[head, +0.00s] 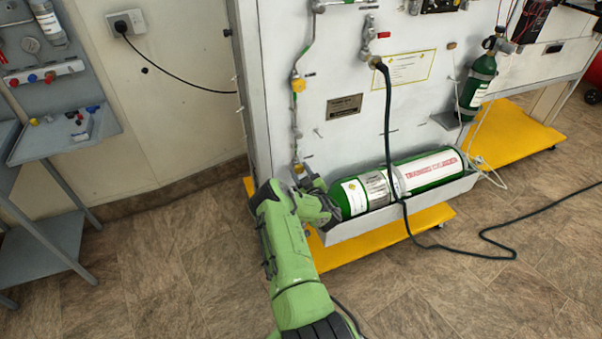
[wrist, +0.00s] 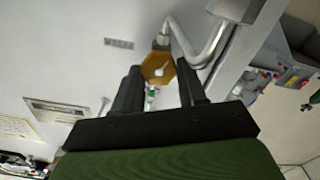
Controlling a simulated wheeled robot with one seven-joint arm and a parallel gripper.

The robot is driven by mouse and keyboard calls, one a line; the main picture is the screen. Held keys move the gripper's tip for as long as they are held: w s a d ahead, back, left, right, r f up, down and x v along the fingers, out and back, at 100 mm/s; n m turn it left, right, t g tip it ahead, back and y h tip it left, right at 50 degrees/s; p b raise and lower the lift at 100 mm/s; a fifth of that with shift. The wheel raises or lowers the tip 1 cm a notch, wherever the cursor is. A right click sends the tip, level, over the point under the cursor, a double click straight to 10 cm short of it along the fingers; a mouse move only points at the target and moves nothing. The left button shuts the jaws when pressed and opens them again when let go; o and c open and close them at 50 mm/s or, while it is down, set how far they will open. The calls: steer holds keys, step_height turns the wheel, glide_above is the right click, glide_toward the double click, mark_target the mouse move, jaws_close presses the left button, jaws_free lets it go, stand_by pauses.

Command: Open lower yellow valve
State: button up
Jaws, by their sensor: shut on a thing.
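The lower yellow valve (wrist: 158,68) is a yellow hexagonal knob on a metal pipe. In the wrist view it sits between the two black fingers of my gripper (wrist: 160,85), which is shut on it. In the head view the lower yellow valve (head: 298,168) shows just above the end of my green arm, low on the left side of the white panel. My gripper (head: 302,178) is there beside it, mostly hidden by the arm. An upper yellow valve (head: 298,85) is higher on the same pipe.
A green cylinder (head: 433,168) lies in a white tray (head: 420,207) right of my gripper. A dark hose (head: 388,120) hangs in front of it. A yellow base (head: 345,250) juts out below. A grey stand with a shelf (head: 50,140) is at the left. The floor between is clear.

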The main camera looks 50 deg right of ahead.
steer(key=o, duration=1.1)
steer(key=shift+f, duration=0.1)
steer(key=shift+c, duration=0.2)
steer(key=p+v, duration=1.4)
steer(key=v, duration=0.1)
steer(key=shift+s+a, duration=0.2)
steer(key=shift+s, duration=0.15)
